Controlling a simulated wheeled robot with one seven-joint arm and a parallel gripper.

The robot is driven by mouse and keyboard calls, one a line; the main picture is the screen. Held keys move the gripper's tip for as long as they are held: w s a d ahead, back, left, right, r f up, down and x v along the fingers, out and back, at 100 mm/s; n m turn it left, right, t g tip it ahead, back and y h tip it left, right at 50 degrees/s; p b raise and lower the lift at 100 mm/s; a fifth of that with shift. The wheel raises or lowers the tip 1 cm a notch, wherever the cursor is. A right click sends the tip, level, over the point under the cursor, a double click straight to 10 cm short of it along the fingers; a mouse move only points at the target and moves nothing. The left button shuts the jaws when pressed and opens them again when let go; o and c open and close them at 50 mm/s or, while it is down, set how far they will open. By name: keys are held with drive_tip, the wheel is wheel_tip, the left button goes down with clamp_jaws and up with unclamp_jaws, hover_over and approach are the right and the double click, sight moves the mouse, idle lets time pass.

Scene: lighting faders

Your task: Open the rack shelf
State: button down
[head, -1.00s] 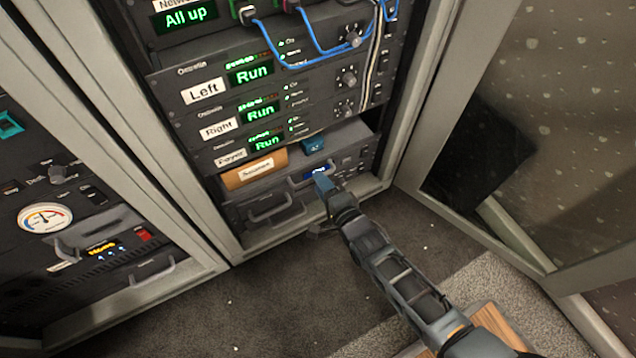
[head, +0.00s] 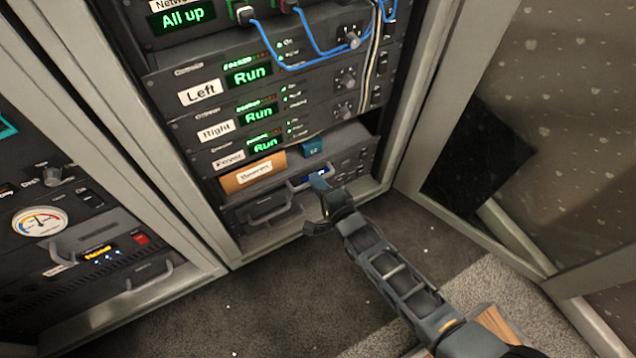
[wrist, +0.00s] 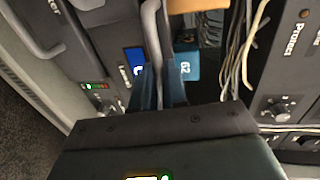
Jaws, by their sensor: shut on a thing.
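The rack shelf (head: 341,168) is a dark sliding unit low in the middle rack. It stands partly out and its open top shows a brown box with a white label (head: 253,173) and a small blue item (head: 313,149). A grey bar handle (wrist: 151,20) runs up its front beside a small blue display (wrist: 134,61) in the wrist view. My gripper (head: 321,183) is at the shelf's front. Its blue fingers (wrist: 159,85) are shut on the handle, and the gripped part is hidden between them.
Units with green displays (head: 250,75) and blue cables (head: 300,62) stack above the shelf. A drawer with a grey handle (head: 268,207) is below. Another rack with a gauge (head: 41,221) stands left and a glass-panelled door (head: 540,150) right. The carpet (head: 260,305) in front is clear.

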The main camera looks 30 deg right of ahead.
idle(0.4)
drive_tip(key=f+p+v, duration=0.2)
drive_tip(key=v, duration=1)
drive_tip(key=s+f+p+v, duration=0.1)
drive_tip(key=f+p+v, duration=0.1)
drive_tip(key=v, duration=1)
drive_tip(key=shift+s+f+p, duration=0.2)
drive_tip(key=shift+f+p, duration=0.1)
drive_tip(key=shift+f, duration=0.25)
drive_tip(key=c, duration=1.2)
unclamp_jaws()
drive_tip(key=shift+o, duration=0.2)
drive_tip(key=p+v, duration=0.1)
drive_tip(key=v, duration=0.6)
drive_tip(key=shift+s+p, duration=0.3)
drive_tip(key=shift+s, duration=0.1)
drive_tip(key=shift+r, duration=0.15)
